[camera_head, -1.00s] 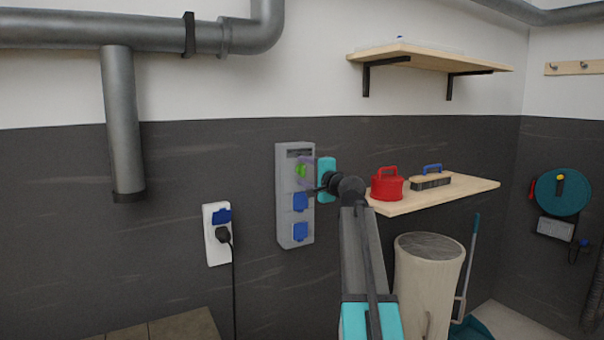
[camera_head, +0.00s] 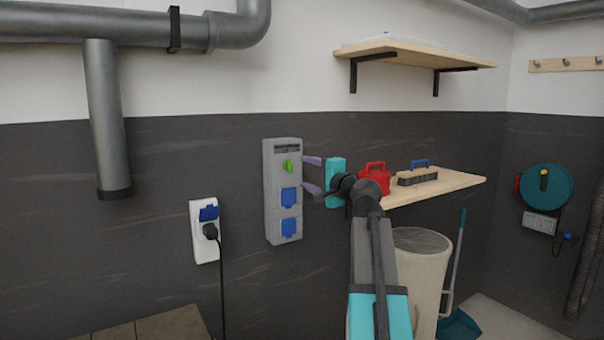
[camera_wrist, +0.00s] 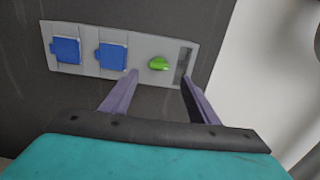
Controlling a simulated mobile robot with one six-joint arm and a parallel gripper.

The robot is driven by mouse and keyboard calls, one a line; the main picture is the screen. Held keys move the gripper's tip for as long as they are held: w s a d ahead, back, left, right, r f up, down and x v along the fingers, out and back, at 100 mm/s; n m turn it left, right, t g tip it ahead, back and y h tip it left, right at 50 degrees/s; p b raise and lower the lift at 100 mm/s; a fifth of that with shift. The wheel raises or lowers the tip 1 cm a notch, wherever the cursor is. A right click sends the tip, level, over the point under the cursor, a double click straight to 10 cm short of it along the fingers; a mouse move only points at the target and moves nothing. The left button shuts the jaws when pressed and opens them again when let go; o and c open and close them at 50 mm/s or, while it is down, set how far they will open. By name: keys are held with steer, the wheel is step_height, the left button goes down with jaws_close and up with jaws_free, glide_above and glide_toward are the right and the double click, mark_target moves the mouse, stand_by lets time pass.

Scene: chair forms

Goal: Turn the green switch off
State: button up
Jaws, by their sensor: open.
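The green switch (camera_head: 288,166) is a small knob near the top of a grey wall panel (camera_head: 270,205), above two blue socket covers. In the head view its knob looks nearly upright. In the wrist view the green switch (camera_wrist: 159,64) lies ahead, between the lines of the two fingers. My gripper (camera_head: 306,175) is open and empty, just right of the panel, its purple fingers one above the other. The gripper also shows in the wrist view (camera_wrist: 160,75). The fingers appear apart from the switch; the exact gap to the panel is unclear.
A white socket (camera_head: 205,240) with a black plug and cable is at left. A wooden shelf (camera_head: 455,187) behind my arm holds a red container (camera_head: 374,179) and a brush (camera_head: 418,178). A pale bin (camera_head: 425,265) stands below.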

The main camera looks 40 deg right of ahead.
steer(key=shift+s+a, duration=0.1)
steer(key=shift+s, duration=1.85)
